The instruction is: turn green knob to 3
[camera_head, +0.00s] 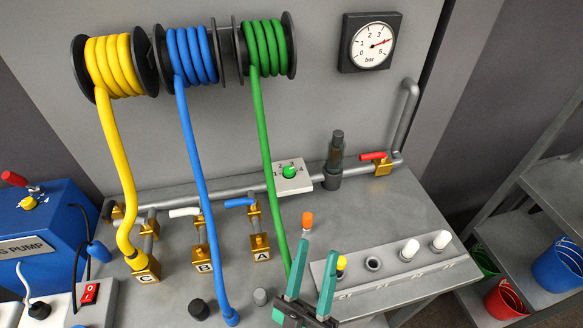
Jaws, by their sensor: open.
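The green knob (290,172) sits on a small white plate (305,183) on the pipe, with the numbers 1 to 4 around it. Its pointing mark is too small to read. My gripper (318,252) is at the lower middle, its two teal fingers apart and pointing up in the picture. It is in front of and below the knob, clear of it. An orange-topped piece (307,220) shows just beyond the left fingertip. A yellow-topped piece (341,262) shows by the right finger; I cannot tell if either touches.
The green hose (265,130) hangs just left of the knob plate. A dark upright fitting (335,160) stands right of it. A gauge (371,42) is on the wall. A strip (391,279) with white plugs lies right of my gripper.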

